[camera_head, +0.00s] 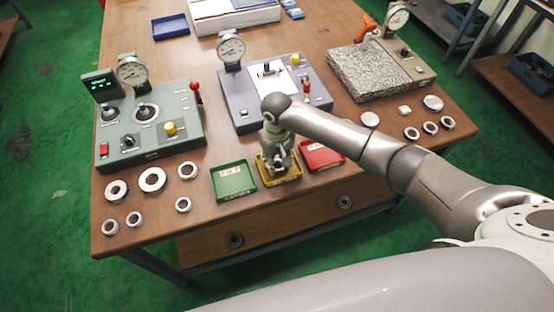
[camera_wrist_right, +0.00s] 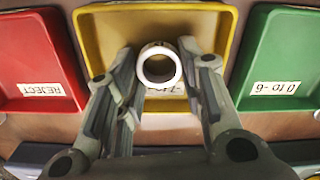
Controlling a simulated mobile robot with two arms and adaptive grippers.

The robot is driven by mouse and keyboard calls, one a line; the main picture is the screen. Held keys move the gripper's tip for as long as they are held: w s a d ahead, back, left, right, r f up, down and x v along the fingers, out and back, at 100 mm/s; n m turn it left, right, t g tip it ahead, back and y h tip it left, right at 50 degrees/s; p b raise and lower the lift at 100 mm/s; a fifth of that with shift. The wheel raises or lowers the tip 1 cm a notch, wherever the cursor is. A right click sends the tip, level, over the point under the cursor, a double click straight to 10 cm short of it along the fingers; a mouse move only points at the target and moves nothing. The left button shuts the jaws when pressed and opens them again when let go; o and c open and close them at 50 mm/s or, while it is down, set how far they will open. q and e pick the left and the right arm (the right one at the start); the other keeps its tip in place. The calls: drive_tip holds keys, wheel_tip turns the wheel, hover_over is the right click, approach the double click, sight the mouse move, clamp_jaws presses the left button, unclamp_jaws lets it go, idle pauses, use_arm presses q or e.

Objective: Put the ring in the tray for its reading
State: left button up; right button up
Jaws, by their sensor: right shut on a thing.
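My right gripper (camera_head: 279,165) points down over the yellow tray (camera_head: 284,180), between the green tray (camera_head: 233,181) and the red tray (camera_head: 322,156). In the right wrist view the gripper (camera_wrist_right: 158,62) is shut on a small pale metal ring (camera_wrist_right: 145,68), which sits between its fingertips above the yellow tray (camera_wrist_right: 108,30). The ring partly covers that tray's label. The red tray (camera_wrist_right: 30,55) is labelled REJECT and the green tray (camera_wrist_right: 285,55) 0 to -6. I cannot tell the exact height of the ring. My left gripper is not in view.
Several loose rings (camera_head: 152,180) lie at the table's left front. More rings (camera_head: 430,128) lie at the right. A green gauge station (camera_head: 150,150), a grey gauge station (camera_head: 235,95) and a granite block (camera_head: 370,75) stand behind the trays.

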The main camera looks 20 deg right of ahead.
drive_tip(key=shift+f, duration=0.15)
drive_tip(key=o, duration=1.1)
wheel_tip(320, 180, up, 12)
drive_tip(key=shift+r+b, duration=0.15)
drive_tip(key=shift+b, duration=0.3)
